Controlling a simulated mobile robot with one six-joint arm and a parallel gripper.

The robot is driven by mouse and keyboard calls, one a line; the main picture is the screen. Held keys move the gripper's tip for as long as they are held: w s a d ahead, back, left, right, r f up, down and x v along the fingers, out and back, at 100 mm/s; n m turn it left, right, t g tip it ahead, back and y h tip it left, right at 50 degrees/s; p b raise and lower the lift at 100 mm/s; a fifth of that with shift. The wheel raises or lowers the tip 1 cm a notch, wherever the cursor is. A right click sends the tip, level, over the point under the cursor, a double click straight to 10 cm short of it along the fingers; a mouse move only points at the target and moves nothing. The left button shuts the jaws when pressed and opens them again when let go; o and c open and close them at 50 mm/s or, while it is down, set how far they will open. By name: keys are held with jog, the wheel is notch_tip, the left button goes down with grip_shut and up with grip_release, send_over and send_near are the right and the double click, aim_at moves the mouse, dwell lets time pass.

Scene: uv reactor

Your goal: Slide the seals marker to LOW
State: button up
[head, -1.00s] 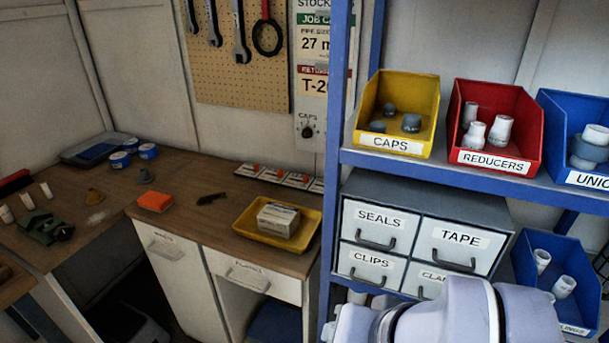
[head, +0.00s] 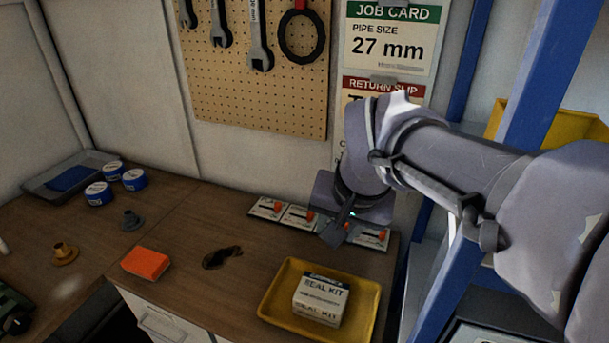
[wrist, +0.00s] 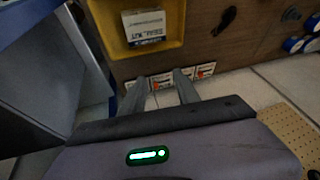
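A row of several white slider cards with orange-red markers lies along the back of the bench. The left card (head: 268,208) and the one beside it (head: 300,217) show clearly in the head view; the right card (head: 375,237) is partly behind my gripper. Their labels are too small to read, so I cannot tell which marker is seals. My gripper (head: 337,234) is over the right part of the row. In the wrist view my gripper (wrist: 164,84) has its two fingers apart, with a card (wrist: 161,81) showing between them. I cannot tell whether they touch a marker.
A yellow tray (head: 268,309) with a seal kit box (head: 321,298) sits in front of the cards. A dark object (head: 222,257) and an orange block (head: 146,263) lie to the left. The blue shelf post (head: 520,150) stands close at right. The pegboard (head: 255,90) is behind.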

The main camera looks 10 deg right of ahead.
jog(key=w+d+f+h, duration=0.1)
jog(key=w+d+f, duration=0.1)
jog(key=w, duration=0.4)
jog(key=w+d+f, duration=0.1)
jog(key=w+d, duration=0.2)
jog(key=w, duration=0.2)
jog(key=m+g+h+b, duration=0.1)
send_near(345, 225)
jog(key=shift+h, duration=0.3)
jog(key=b+x, duration=0.2)
jog(key=x, duration=0.1)
jog(key=b+x, duration=0.2)
jog(key=x, duration=0.1)
jog(key=w+b+x, duration=0.1)
jog(key=b+x, duration=0.1)
jog(key=x, duration=0.1)
jog(key=shift+r, duration=0.2)
jog(key=shift+c, duration=0.2)
grip_shut()
jog(key=shift+a, duration=0.1)
